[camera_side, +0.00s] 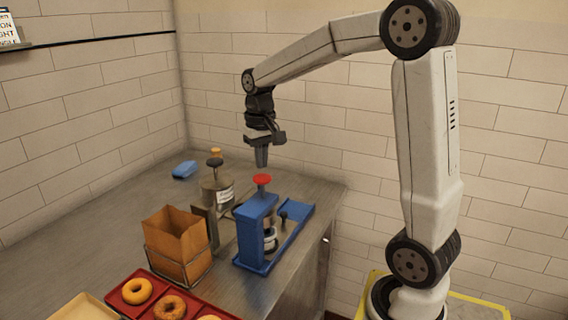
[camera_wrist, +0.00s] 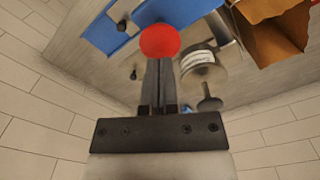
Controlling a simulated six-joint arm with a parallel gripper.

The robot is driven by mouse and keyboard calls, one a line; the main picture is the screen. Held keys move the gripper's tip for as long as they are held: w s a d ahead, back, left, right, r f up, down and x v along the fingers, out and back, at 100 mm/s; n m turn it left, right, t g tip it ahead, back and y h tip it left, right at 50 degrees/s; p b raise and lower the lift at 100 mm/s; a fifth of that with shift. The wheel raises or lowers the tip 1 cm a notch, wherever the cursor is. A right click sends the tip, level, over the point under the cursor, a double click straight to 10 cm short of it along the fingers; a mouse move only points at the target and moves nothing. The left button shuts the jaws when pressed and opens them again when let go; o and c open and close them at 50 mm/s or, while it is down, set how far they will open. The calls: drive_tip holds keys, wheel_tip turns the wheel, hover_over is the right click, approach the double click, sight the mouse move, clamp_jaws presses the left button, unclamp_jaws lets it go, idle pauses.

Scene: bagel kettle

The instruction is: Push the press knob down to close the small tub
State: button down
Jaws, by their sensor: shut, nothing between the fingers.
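The press is a blue frame (camera_side: 250,235) standing on the metal counter, with a red press knob (camera_side: 263,180) on top. A small light tub (camera_side: 270,240) sits inside the frame under the knob, partly hidden by the blue wall. My gripper (camera_side: 262,163) is shut and empty, pointing down just above the red knob, with a small gap seeming to show. In the wrist view the red knob (camera_wrist: 160,41) lies at the tips of my shut fingers (camera_wrist: 158,65). Whether they touch cannot be told there.
A kettle-like metal canister (camera_side: 217,190) with a label stands left of the press. A brown paper bag (camera_side: 176,240) in a wire holder and a red tray (camera_side: 165,300) of bagels are in front. A blue item (camera_side: 184,170) lies at the back.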

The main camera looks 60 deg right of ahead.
drive_tip(key=shift+r, duration=0.1)
drive_tip(key=shift+r, duration=2.9)
drive_tip(key=s+a+f+n+t, duration=0.1)
drive_tip(key=s+a+f+n, duration=0.2)
drive_tip(key=a+f, duration=0.4)
drive_tip(key=s+a+f+n+t, duration=0.1)
drive_tip(key=s+a+f+n, duration=0.2)
drive_tip(key=f, duration=1)
drive_tip(key=s+a, duration=0.2)
drive_tip(key=a, duration=0.2)
drive_tip(key=shift+s+f+t, duration=0.2)
drive_tip(key=shift+f+t, duration=0.05)
drive_tip(key=shift+t, duration=0.05)
